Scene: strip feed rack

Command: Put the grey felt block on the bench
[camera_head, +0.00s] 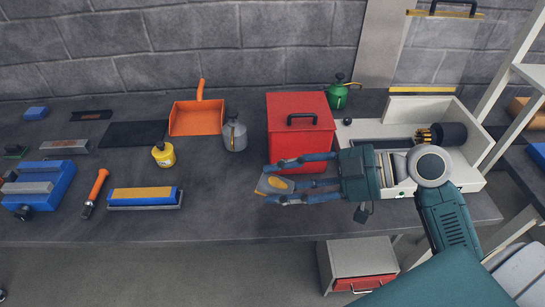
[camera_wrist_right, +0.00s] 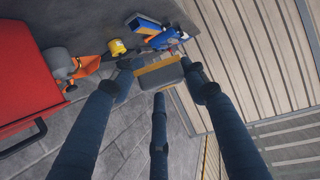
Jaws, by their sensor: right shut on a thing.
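The grey felt block (camera_head: 272,185), grey with an orange-yellow strip, is between the fingers of my right gripper (camera_head: 283,184). In the right wrist view the block (camera_wrist_right: 160,74) is gripped by the tips of the dark blue fingers (camera_wrist_right: 162,84). The bench (camera_head: 225,215) has a dark grey top, and the block appears over its front half, left of my right wrist. I cannot tell its exact height above the top. My left gripper is not in view.
A red box (camera_head: 300,110) stands just behind the gripper, and a white tray (camera_head: 470,180) lies to the right. A grey can (camera_head: 234,135), yellow can (camera_head: 164,154) and blue-orange block (camera_head: 145,196) are left. The bench front between them and the gripper is clear.

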